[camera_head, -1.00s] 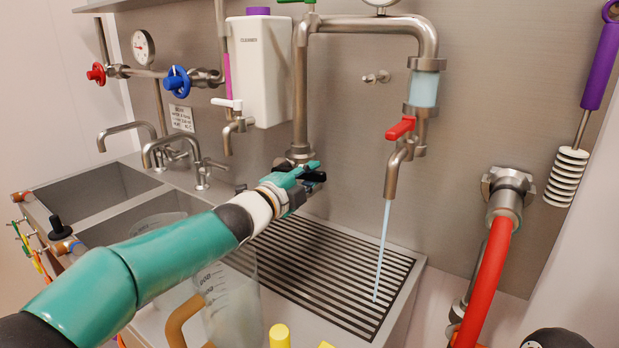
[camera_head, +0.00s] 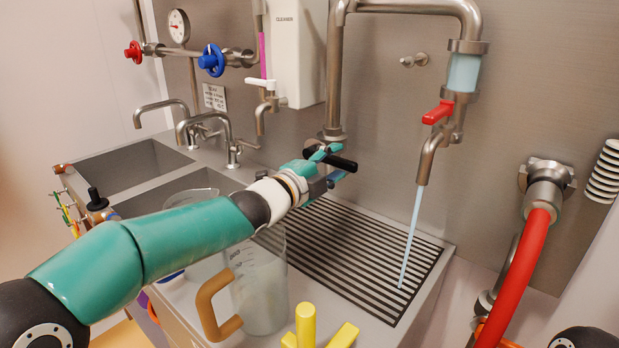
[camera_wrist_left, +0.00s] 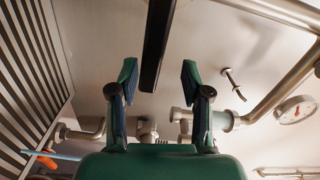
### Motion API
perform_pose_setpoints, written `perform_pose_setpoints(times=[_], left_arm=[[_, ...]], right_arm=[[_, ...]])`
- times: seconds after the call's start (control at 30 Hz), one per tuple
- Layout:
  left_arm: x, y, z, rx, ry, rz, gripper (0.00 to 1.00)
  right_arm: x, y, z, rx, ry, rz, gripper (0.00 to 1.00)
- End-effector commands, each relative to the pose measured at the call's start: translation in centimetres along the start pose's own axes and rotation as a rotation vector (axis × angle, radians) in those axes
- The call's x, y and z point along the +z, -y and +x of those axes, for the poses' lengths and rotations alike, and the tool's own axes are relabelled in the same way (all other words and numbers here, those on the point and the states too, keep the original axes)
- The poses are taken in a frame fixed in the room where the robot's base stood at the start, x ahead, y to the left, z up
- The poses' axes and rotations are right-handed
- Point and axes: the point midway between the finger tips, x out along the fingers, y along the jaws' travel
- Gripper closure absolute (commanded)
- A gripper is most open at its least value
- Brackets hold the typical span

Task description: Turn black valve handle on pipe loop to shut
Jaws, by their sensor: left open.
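The black valve handle (camera_head: 338,162) on the pipe loop (camera_head: 336,70) shows as a short dark bar at the foot of the left pipe. My left gripper (camera_head: 326,168) is at this handle and hides part of it and the valve body. In the left wrist view the black handle (camera_wrist_left: 156,45) is a long dark bar, with its near end between the open fingertips (camera_wrist_left: 160,80). Gaps show on both sides, so the fingers do not appear to clamp it. My right gripper is not in view.
Water (camera_head: 411,235) runs from the spout under the red lever (camera_head: 438,112) onto the slatted drain (camera_head: 350,255). A clear jug (camera_head: 262,285) stands below my left arm. A red hose (camera_head: 520,275) hangs at the right, and a yellow handle (camera_head: 306,325) is at the front.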

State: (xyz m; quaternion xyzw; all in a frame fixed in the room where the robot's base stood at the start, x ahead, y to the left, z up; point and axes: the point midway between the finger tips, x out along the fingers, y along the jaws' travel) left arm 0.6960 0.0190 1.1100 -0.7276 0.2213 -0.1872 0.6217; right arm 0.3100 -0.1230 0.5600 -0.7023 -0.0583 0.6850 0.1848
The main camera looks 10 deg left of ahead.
Motion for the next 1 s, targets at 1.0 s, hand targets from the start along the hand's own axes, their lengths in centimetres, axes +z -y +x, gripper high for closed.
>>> perform_pose_setpoints(times=[1.0], left_arm=[[0.0, -0.2, -8.8, 0.002, -0.002, -0.001, 0.52]], right_arm=[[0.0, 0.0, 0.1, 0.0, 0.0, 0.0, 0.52]])
